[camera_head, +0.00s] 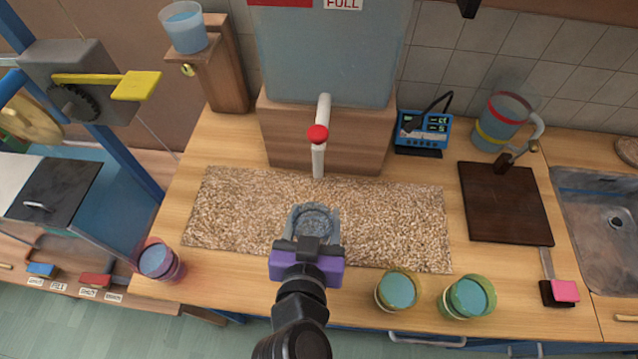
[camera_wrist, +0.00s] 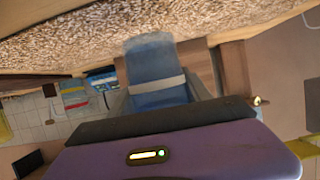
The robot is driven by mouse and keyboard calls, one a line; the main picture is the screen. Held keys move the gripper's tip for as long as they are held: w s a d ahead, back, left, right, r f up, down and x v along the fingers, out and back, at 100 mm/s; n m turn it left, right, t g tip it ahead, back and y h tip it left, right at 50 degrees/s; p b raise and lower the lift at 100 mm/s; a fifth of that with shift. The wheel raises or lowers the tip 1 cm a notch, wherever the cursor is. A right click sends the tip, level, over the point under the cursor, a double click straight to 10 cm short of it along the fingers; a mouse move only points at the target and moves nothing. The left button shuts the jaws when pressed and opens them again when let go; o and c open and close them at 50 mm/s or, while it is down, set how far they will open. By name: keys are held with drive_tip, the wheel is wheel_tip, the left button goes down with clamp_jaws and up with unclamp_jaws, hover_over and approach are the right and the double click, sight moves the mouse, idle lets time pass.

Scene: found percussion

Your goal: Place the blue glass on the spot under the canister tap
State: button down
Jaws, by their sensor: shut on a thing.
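My gripper (camera_head: 313,232) is shut on the blue glass (camera_head: 312,212), which looks empty and see-through, with its rim facing up in the head view. The glass (camera_wrist: 155,72) also shows between the fingers in the wrist view. The canister (camera_head: 335,55) is a large bluish tank on a wooden block (camera_head: 350,150). Its white tap (camera_head: 318,158) with a red knob points down over the back of a speckled mat (camera_head: 390,215). The glass is over the mat, in front of the tap and apart from it. I cannot tell whether the glass touches the mat.
A pinkish glass (camera_head: 160,262) stands at the left edge. Two yellow-green glasses (camera_head: 397,290) (camera_head: 468,298) stand at the front right. Another glass (camera_head: 184,30) sits on a wooden post (camera_head: 218,70). A blue meter (camera_head: 423,132) and dark board (camera_head: 503,205) are right of the mat.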

drive_tip(key=w+p, duration=0.1)
drive_tip(key=w, duration=0.5)
drive_tip(key=shift+w+d, duration=0.1)
drive_tip(key=shift+w, duration=0.3)
drive_tip(key=f, duration=0.1)
drive_tip(key=w+f+p, duration=0.1)
drive_tip(key=f, duration=0.1)
drive_tip(key=shift+w, duration=0.15)
drive_tip(key=shift+f, duration=0.25)
drive_tip(key=shift+f, duration=0.1)
drive_tip(key=shift+c, duration=2.4)
unclamp_jaws()
